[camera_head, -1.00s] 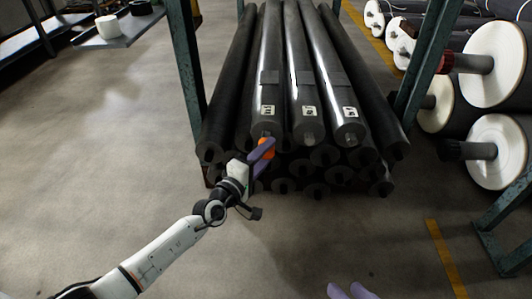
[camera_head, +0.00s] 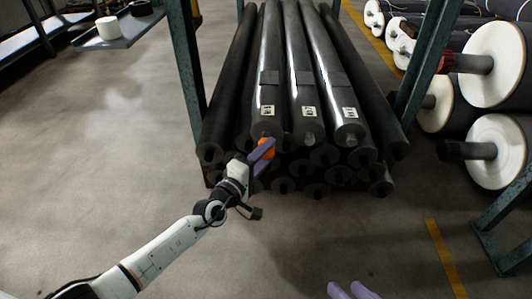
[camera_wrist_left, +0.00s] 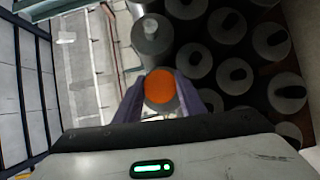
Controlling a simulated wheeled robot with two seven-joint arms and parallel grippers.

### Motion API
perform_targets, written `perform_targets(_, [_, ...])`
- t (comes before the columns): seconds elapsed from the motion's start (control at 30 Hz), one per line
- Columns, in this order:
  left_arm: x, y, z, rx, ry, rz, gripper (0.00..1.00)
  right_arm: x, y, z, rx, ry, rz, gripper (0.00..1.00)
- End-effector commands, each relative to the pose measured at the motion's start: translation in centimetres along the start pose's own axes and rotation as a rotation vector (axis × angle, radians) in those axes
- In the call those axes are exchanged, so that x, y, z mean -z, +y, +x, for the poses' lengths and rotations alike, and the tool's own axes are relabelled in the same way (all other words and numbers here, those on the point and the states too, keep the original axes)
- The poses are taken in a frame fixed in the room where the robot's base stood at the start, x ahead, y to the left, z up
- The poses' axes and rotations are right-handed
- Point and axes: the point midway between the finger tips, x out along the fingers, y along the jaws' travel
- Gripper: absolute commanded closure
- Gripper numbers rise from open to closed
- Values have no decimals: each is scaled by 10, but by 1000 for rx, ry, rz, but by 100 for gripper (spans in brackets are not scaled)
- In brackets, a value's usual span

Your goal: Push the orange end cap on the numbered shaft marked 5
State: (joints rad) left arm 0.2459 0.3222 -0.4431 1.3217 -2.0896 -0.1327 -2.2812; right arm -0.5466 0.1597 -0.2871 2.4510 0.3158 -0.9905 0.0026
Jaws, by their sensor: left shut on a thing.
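Three long dark rolls lie side by side on top of the stack, with white labels on the left roll (camera_head: 268,85), the middle roll (camera_head: 305,85) and the right roll (camera_head: 343,90). The digits are too small to read surely. My left gripper (camera_head: 263,152) is shut on the orange end cap (camera_head: 268,145), at the front end of the left labelled roll. In the left wrist view the cap (camera_wrist_left: 160,88) sits between the purple fingers, below a roll end with a pale shaft (camera_wrist_left: 150,27). I cannot tell whether it touches a shaft. My right gripper (camera_head: 349,291) shows only its parted fingertips.
More dark rolls (camera_head: 315,190) with protruding shafts are stacked below. Green rack posts (camera_head: 186,70) stand left and right. Large white-ended reels (camera_head: 492,65) are at the right. The floor in front is clear.

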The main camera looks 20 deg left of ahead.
Motion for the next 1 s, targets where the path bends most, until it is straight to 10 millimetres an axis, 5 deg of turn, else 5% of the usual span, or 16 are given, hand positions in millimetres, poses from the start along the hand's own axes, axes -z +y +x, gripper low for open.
perform_targets(1.0, [11, -1, 20, 0, 0, 1, 85, -8, 4, 7, 1, 6, -2, 69])
